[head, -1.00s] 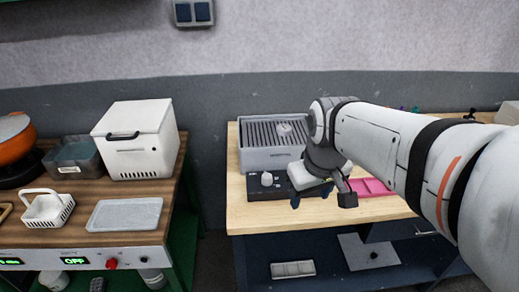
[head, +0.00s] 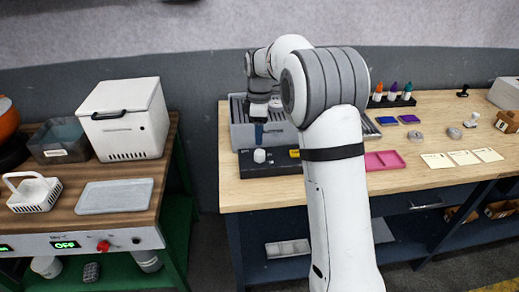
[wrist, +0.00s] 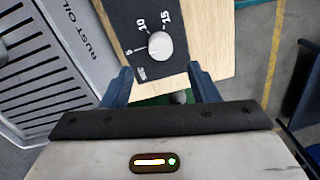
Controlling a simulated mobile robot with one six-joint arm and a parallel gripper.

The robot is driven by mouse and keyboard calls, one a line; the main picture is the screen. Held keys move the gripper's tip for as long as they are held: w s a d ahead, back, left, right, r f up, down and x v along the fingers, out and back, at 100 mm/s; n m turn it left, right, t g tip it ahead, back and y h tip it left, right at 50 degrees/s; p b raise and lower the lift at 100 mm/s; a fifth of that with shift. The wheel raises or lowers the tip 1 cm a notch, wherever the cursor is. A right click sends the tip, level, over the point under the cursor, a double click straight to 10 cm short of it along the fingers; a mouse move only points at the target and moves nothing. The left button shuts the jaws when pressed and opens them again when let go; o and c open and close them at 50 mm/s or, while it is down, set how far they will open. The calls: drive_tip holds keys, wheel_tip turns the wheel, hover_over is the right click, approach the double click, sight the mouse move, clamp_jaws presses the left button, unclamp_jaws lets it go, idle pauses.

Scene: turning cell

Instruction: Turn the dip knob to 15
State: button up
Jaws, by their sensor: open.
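The dip knob (head: 260,155) is a white round knob on a dark control panel (head: 280,168) at the front left of the wooden bench. In the wrist view the knob (wrist: 160,46) sits beside printed marks 5, 10 and 15. My gripper (head: 259,138) is behind and above the knob in the head view, pointing down. In the wrist view my gripper (wrist: 160,88) has its two dark blue fingers wide apart, with nothing between them. The knob lies beyond the fingertips, roughly centred, not visibly touched.
A grey slatted box labelled RUST OIL (wrist: 45,62) stands directly behind the panel; it also shows in the head view (head: 238,137). A pink tray (head: 384,160) lies to the right. A side table (head: 150,200) with a white lidded box (head: 125,120) stands left, across a gap.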

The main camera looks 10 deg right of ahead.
sight(260, 152)
wheel_tip(260, 152, down, 7)
drive_tip(key=shift+s+f+p, duration=0.1)
drive_tip(key=shift+s+p, duration=0.05)
drive_tip(key=shift+p, duration=0.25)
drive_tip(key=c, duration=1)
